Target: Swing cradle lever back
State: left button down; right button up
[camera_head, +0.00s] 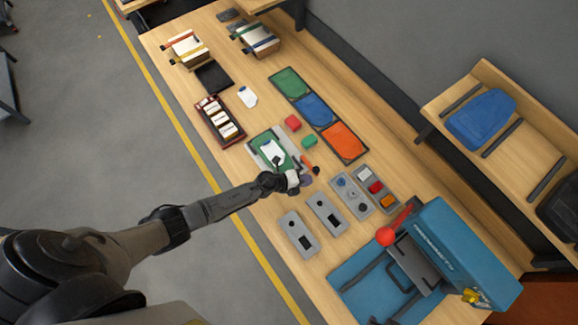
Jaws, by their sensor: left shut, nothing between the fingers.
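The cradle (254,140) is a grey plate on the wooden bench, with a green board and a white piece on it. A short orange-red bar (306,162) with a dark end sits at its right side and looks like the cradle lever. My left gripper (293,181) is shut and empty, just below the bar and at the cradle's lower right corner. I cannot tell whether it touches the bar or the cradle. The gripper and wrist hide part of that corner. My right gripper is not in view.
Grey fixture plates (299,235) lie nearby. Green, blue and orange trays (343,141) lie beyond the cradle, with red and green blocks (293,123) between. A card rack (219,120) is up left.

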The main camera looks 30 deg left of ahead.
pick_arm(q)
jog(key=s+a+r+p, duration=0.2)
jog(key=s+r, duration=0.2)
jog(key=s, duration=0.6)
jog(key=shift+s+a+r, duration=0.25)
jog(key=shift+s, duration=0.1)
jog(key=shift+w, duration=0.1)
jog(key=w+a+r+n+y, duration=0.3)
jog(key=a+r+n+y, duration=0.9)
jog(key=n, duration=0.5)
jog(key=s+d+r+n+g+h, duration=0.2)
jog(key=s+d+r+n, duration=0.15)
jog(key=s, duration=0.35)
jog(key=s+d+r+n+g+h, duration=0.2)
jog(key=s+d+r, duration=0.2)
jog(key=s+d, duration=0.15)
jog(key=s+f+n+g, duration=0.1)
jog(key=s+f+g, duration=0.1)
jog(key=s, duration=0.5)
jog(key=shift+s+a+f, duration=0.25)
jog(key=shift+s+f, duration=0.05)
jog(key=shift+f, duration=0.35)
jog(key=shift+n, duration=0.25)
